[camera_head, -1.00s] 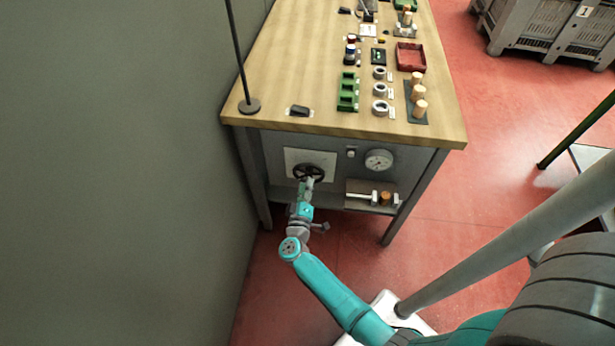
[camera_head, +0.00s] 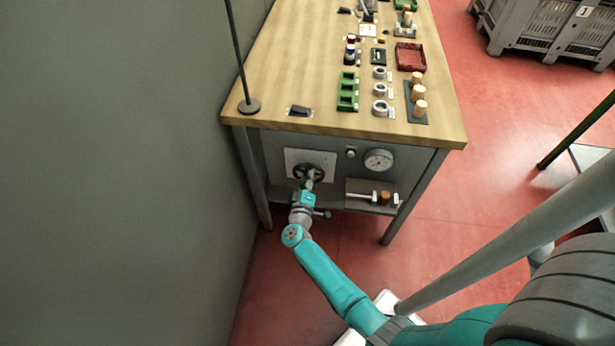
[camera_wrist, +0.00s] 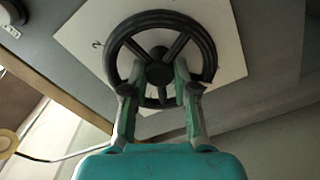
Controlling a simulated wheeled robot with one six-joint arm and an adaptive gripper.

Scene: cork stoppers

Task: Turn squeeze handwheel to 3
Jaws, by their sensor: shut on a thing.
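The black handwheel (camera_head: 318,170) is mounted on a white square plate (camera_head: 294,156) on the bench's front panel. It also shows in the wrist view (camera_wrist: 128,27), with a round rim, a central hub and spokes. My gripper (camera_head: 309,178) is at the wheel from the front. In the wrist view my gripper (camera_wrist: 160,82) has a finger on each side below the hub, and it is shut on the wheel. A mark like a 2 shows on the plate at the wheel's upper left. The other numbers are hidden or too small to read.
A round gauge (camera_head: 379,160) and a small knob (camera_head: 351,153) are right of the plate. Below the gauge is a shelf with a clamp-like part and a cork (camera_head: 385,198). The wooden bench top (camera_head: 270,80) holds several items. A grey wall stands close on the left.

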